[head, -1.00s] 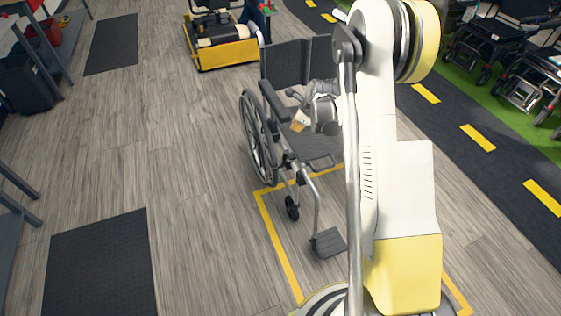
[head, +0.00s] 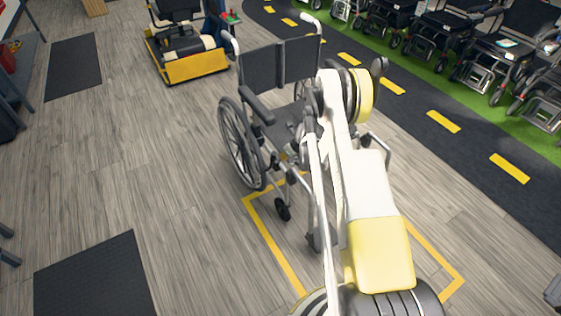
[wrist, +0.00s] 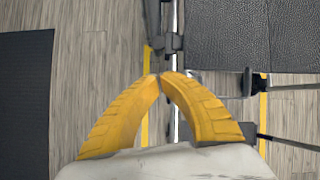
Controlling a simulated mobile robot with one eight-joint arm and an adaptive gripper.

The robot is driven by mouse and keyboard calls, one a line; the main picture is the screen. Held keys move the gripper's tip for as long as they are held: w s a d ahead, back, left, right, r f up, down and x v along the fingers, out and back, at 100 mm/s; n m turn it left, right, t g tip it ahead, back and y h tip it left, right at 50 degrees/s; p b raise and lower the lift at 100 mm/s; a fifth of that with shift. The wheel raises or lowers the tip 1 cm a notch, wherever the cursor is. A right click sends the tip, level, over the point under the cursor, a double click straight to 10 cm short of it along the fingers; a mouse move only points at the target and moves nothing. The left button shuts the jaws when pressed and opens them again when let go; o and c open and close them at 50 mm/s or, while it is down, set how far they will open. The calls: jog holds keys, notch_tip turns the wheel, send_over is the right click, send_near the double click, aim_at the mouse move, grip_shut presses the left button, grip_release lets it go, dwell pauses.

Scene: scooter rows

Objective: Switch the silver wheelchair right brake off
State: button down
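The silver wheelchair (head: 262,118) stands in the middle of the head view, facing me, with a dark seat and backrest and silver frame tubes. Its large wheel (head: 238,140) on the picture's left is visible; my arm covers much of its front and other side. In the wrist view, the seat (wrist: 262,35) fills the upper right. A dark clamp-like part (wrist: 170,43) sits on the frame tube just beyond my fingertips; I cannot tell whether it is the right brake. My gripper (wrist: 158,76) has its yellow fingertips together, with nothing visible between them. The brake lever's position is unclear.
Yellow tape (head: 262,238) marks the floor around the wheelchair. A yellow-based scooter (head: 190,65) stands behind to the left, and several wheelchairs line the green strip at upper right. A dark mat (head: 95,278) lies at lower left. Floor left of the wheelchair is clear.

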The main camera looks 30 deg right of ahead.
aim_at(272, 160)
jog(key=b+x, duration=0.4)
jog(key=x, duration=0.5)
jog(key=shift+w+f, duration=0.2)
jog(key=shift+f, duration=0.1)
jog(key=shift+r, duration=0.1)
